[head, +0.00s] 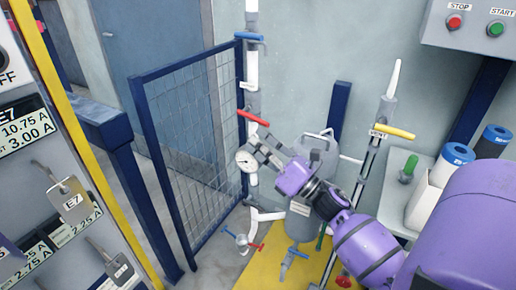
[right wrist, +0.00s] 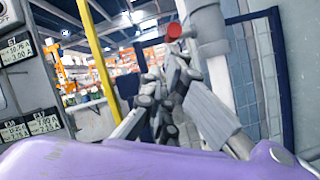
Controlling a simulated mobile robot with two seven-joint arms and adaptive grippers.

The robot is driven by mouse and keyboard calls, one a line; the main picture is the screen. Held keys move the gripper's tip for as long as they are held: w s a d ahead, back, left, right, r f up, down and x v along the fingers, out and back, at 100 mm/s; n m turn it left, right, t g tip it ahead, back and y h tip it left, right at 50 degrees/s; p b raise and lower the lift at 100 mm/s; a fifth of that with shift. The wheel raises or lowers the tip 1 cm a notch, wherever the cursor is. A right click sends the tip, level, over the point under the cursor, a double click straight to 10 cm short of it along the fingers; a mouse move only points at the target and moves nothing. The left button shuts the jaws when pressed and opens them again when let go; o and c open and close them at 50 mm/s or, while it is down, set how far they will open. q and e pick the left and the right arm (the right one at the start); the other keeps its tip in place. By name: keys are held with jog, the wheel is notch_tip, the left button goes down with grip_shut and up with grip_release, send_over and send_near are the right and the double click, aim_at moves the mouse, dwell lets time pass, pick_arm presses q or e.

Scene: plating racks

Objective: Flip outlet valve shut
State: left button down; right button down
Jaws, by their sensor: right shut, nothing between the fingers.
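A vertical pipe (head: 251,72) beside the mesh gate carries a blue valve lever (head: 249,36) at the top and a red valve lever (head: 253,118) lower down. Both levers lie roughly crosswise to the pipe. Labels are too small to read, so I cannot tell which is the outlet valve. My right gripper (head: 258,149) is shut and empty, just below the red lever and next to a round gauge (head: 244,159). In the right wrist view the shut fingers (right wrist: 165,95) are below the red lever's end (right wrist: 174,31); contact is unclear. My left gripper is out of view.
A grey canister (head: 308,160) stands behind my right arm. A yellow lever (head: 394,132) is on another pipe to the right. A blue-framed mesh gate (head: 190,145) stands left of the pipe.

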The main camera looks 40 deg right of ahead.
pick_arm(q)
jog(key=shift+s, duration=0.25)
